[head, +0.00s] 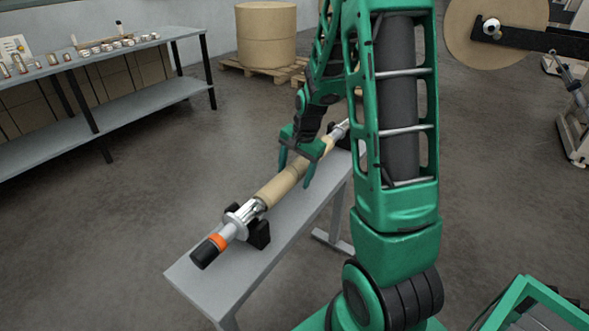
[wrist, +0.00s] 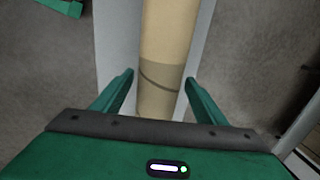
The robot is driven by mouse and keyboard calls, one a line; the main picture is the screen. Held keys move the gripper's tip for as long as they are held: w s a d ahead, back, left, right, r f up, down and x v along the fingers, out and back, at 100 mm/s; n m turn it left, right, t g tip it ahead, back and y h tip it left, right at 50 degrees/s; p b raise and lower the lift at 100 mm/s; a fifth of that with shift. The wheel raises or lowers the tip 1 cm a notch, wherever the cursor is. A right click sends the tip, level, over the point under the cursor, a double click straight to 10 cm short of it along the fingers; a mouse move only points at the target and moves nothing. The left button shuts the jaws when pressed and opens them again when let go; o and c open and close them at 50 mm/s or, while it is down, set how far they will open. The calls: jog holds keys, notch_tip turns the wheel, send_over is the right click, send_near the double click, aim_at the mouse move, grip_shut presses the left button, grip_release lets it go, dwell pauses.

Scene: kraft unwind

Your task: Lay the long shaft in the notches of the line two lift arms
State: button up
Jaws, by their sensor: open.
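The long shaft (head: 217,243) lies on black cradles (head: 259,236) on a narrow grey bench, with a brown core (head: 278,187) around its middle. Its near end has an orange band and a black tip. My gripper (head: 294,176) is open over the core, one finger on each side. In the wrist view the core (wrist: 166,40) runs between the two open fingers (wrist: 158,92), with gaps on both sides. A large roll (head: 470,30) hangs at a dark arm (head: 545,40) at the upper right. I cannot tell whether this is line two, and I see no notches clearly.
The grey bench (head: 205,283) stands below my arm. A long shelf table (head: 140,48) with small parts is at the left. A brown roll (head: 266,32) stands on a pallet (head: 240,68) at the back. The floor between is clear.

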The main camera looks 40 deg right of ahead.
aim_at(295, 164)
grip_shut()
jog(key=c, duration=1)
grip_release()
jog(key=shift+w+r, duration=0.1)
jog(key=c, duration=0.4)
jog(key=shift+w, duration=0.1)
jog(key=shift+c, duration=0.8)
jog(key=shift+r, duration=0.15)
jog(key=shift+s+r, duration=0.2)
jog(key=shift+r, duration=0.8)
jog(key=shift+r, duration=0.35)
